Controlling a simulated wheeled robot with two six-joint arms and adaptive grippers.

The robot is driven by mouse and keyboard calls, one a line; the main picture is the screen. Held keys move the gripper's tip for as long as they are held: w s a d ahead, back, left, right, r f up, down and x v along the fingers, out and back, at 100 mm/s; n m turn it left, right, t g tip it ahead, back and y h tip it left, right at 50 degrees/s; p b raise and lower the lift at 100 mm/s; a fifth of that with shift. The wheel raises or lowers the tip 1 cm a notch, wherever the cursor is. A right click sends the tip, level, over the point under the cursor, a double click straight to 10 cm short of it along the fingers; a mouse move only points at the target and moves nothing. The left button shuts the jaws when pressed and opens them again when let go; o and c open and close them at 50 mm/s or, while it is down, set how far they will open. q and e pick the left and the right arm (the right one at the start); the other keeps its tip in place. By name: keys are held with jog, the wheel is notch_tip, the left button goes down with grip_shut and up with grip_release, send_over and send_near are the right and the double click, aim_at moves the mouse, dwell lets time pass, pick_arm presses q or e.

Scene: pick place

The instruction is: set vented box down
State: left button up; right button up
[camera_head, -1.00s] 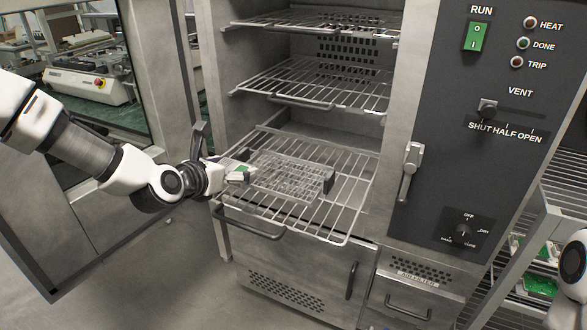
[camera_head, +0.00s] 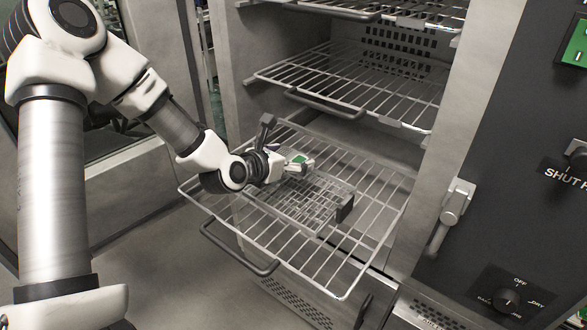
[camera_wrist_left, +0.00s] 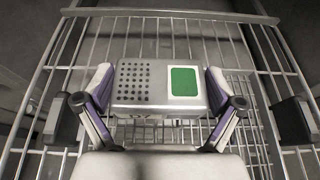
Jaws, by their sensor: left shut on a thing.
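The vented box (camera_wrist_left: 160,84) is a small grey box with rows of round holes and a green patch on its top. My left gripper (camera_wrist_left: 160,90) is shut on it, with one finger on each side. In the head view the box (camera_head: 301,161) shows its green patch at the fingertips of my left gripper (camera_head: 292,165). It is over the back left part of a wire basket (camera_head: 310,204) with dark end handles. I cannot tell whether the box touches the basket. My right gripper is not in view.
The basket lies on the lowest wire rack (camera_head: 375,232), which sticks out of the open cabinet. A middle rack (camera_head: 340,82) hangs above it. A door handle (camera_head: 453,209) and control panel stand at the right. The rack's right side is bare.

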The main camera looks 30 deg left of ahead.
pick_arm(q)
jog(key=f, duration=0.3)
jog(key=shift+w+d, duration=0.1)
jog(key=shift+w, duration=0.1)
jog(key=shift+s+r, duration=0.1)
jog(key=shift+s, duration=0.05)
jog(key=shift+f+b, duration=0.25)
jog(key=shift+b, duration=0.05)
jog(key=o, duration=0.9)
jog(key=shift+r, duration=0.1)
